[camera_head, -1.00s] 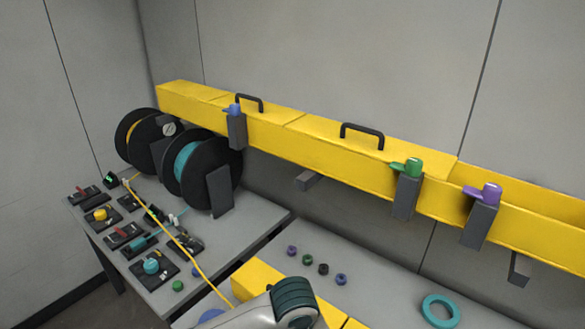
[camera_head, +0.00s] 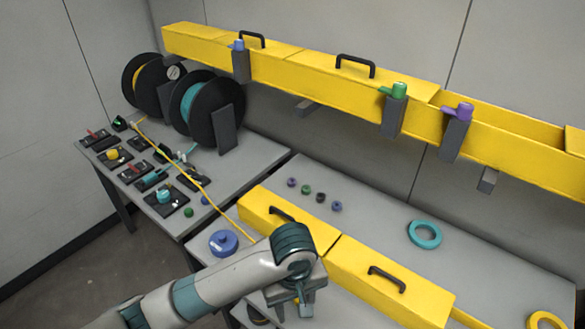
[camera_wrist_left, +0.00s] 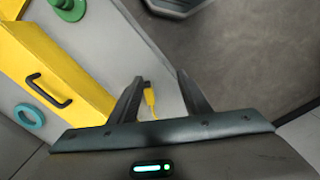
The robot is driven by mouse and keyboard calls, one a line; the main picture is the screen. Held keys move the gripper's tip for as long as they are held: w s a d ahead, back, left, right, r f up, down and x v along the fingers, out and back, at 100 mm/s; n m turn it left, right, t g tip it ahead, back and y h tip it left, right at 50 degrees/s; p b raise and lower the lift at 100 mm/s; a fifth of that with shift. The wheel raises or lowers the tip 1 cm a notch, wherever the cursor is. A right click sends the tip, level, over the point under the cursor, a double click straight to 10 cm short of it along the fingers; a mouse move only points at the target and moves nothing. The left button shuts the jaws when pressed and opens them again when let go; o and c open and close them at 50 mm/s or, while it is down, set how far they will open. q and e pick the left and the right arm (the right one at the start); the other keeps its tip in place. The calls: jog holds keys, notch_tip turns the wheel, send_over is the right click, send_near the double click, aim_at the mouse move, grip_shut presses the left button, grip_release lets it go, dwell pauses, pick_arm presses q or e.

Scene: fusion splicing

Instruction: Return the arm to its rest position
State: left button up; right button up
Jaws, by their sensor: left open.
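My left arm comes in from the lower left in the head view. Its gripper (camera_head: 303,302) hangs pointing down in front of the lower yellow duct, partly hidden by the wrist. In the left wrist view the two dark fingers (camera_wrist_left: 160,88) are spread apart with nothing gripped. A yellow cable end with a dark tip (camera_wrist_left: 148,97) shows between them, beyond the fingertips; its exact distance is hard to tell. My right gripper is in neither view.
The lower yellow duct (camera_head: 345,270) with black handles stands close beside the gripper. A blue round piece (camera_head: 223,243) and a teal ring (camera_head: 425,234) lie on the grey table. Black reels (camera_head: 213,112) and small fixtures stand at the left. Open floor (camera_head: 95,240) is at lower left.

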pick_arm(q)
jog(key=shift+s+f+m+h, duration=1.5)
jog(key=shift+s+h, duration=0.4)
jog(key=shift+s, duration=0.45)
jog(key=s+a+f+m+t+y, duration=0.25)
jog(key=s+a, duration=0.35)
jog(key=a, duration=0.6)
jog(key=s+a+f+m+t+y, duration=0.1)
jog(key=s+a+f, duration=0.2)
jog(key=s+a, duration=0.55)
notch_tip(320, 180, down, 33)
jog(key=w+a+g+b, duration=0.1)
jog(key=a+b, duration=0.1)
jog(key=b, duration=0.5)
jog(key=s+a+f+b, duration=0.1)
jog(key=s+f+b, duration=0.1)
jog(key=s+f, duration=0.4)
jog(key=s+a+f+g+b, duration=0.1)
jog(key=s+f+b, duration=0.2)
jog(key=f, duration=0.9)
jog(key=s+a+f+b, duration=0.1)
jog(key=s+f+b, duration=0.1)
jog(key=s+f, duration=0.6)
jog(key=shift+s+a+f+b, duration=0.3)
jog(key=shift+s+f, duration=0.1)
jog(key=shift+s, duration=0.2)
